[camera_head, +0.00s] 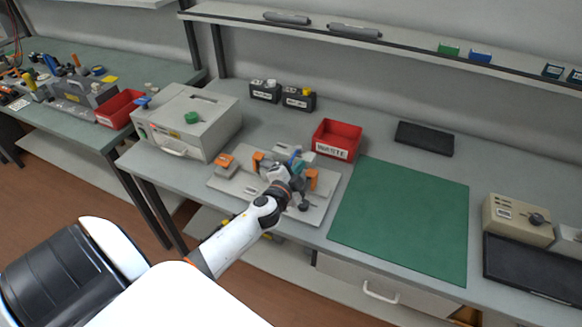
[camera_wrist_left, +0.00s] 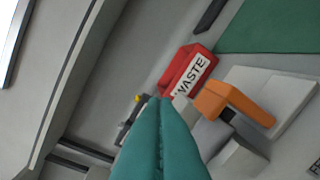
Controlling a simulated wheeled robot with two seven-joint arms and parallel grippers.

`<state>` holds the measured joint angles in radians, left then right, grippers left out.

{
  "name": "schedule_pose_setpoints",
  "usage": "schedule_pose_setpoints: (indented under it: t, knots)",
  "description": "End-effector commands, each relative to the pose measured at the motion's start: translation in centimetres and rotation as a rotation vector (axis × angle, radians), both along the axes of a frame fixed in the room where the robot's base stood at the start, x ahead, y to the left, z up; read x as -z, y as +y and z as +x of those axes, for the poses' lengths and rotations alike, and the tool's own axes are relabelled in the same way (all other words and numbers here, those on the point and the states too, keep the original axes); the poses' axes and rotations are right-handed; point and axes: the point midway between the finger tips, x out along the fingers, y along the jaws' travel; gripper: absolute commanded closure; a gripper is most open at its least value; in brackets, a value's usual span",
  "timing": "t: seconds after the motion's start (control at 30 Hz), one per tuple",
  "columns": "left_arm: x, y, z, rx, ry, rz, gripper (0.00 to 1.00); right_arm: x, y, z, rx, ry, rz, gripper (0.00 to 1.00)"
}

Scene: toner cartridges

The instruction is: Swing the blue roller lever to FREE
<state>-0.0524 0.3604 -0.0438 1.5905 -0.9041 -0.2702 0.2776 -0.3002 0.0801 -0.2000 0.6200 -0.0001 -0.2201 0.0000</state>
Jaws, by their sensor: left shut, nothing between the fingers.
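A pale fixture plate (camera_head: 228,186) with orange clamps and grey blocks lies on the bench. A small blue piece (camera_head: 294,157), which looks like the roller lever, stands at its back, partly hidden by my left gripper (camera_head: 299,168). The gripper's teal fingers are over the fixture, shut and empty. In the left wrist view the shut fingers (camera_wrist_left: 160,105) fill the lower middle, beside an orange clamp (camera_wrist_left: 235,103) and a grey block. The blue lever does not show there. I cannot read a FREE mark or tell whether the fingers touch the lever. My right gripper is not in view.
A red WASTE bin (camera_head: 336,140) stands just behind the fixture. A green mat (camera_head: 402,220) lies clear to the right. A shelf (camera_head: 400,47) runs above.

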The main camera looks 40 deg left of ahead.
Motion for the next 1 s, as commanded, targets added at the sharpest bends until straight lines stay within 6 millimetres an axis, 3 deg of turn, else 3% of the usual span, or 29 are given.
schedule_pose_setpoints:
  t: [0.03,0.23,1.0]
  knots:
    - [0.8,0.8,-0.2,-0.003,0.007,0.0,1.0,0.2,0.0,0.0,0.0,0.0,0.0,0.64]
    - [1.7,2.1,-0.2,-0.001,0.004,0.0,1.0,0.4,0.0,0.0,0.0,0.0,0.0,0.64]
    - [1.8,3.0,-0.5,0.058,0.005,0.0,1.0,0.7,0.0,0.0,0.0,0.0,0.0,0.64]
